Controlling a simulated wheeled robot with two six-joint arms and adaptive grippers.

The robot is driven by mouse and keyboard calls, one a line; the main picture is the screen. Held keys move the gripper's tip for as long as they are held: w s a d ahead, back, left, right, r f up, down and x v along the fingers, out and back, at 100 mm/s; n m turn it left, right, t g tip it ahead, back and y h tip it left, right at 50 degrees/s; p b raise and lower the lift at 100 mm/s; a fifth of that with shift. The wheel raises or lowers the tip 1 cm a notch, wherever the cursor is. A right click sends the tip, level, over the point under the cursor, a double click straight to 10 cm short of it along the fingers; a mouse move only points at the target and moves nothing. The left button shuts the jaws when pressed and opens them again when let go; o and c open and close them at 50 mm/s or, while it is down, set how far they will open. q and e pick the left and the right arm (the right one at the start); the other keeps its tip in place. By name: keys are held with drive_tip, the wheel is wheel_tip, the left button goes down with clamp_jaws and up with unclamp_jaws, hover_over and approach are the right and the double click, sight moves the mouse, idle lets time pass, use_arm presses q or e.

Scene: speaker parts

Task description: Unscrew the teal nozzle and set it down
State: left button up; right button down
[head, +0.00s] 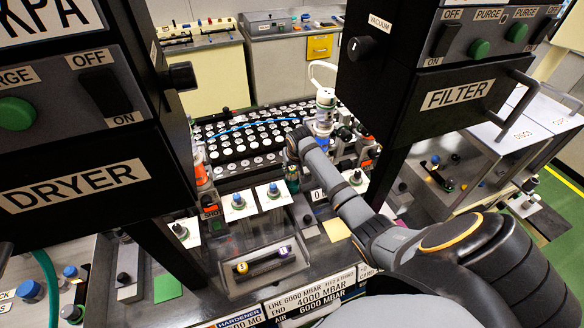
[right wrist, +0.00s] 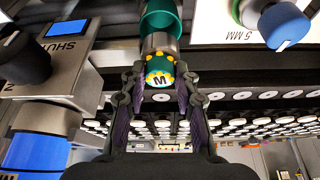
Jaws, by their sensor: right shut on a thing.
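The teal nozzle (right wrist: 159,66) shows in the right wrist view, with an M on its end and yellow dots around it. A silver collar and a wider teal part (right wrist: 160,20) lie directly beyond it. My right gripper (right wrist: 160,78) has a finger on each side of the nozzle and is shut on it. I cannot tell whether the nozzle is still threaded in place. In the head view a small teal piece (head: 292,178) shows just below my right wrist, and the fingers there are mostly hidden. My left gripper is not in view.
Blue-topped knobs on white plates (head: 238,201) stand close by. A tray of round white-topped pieces (head: 240,145) lies behind, with a blue cable across it. A white-topped bottle-like part (head: 325,98) stands beside my wrist.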

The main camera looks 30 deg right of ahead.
drive_tip(key=n, duration=0.2)
drive_tip(key=n+y, duration=0.1)
drive_tip(key=n, duration=0.1)
drive_tip(key=n+y, duration=0.1)
drive_tip(key=n, duration=0.1)
drive_tip(key=shift+d, duration=0.3)
drive_tip(key=n+y, duration=0.1)
drive_tip(key=n, duration=0.1)
drive_tip(key=n+y, duration=0.1)
drive_tip(key=n, duration=0.1)
drive_tip(key=shift+n+g, duration=0.3)
drive_tip(key=c, duration=1.2)
unclamp_jaws()
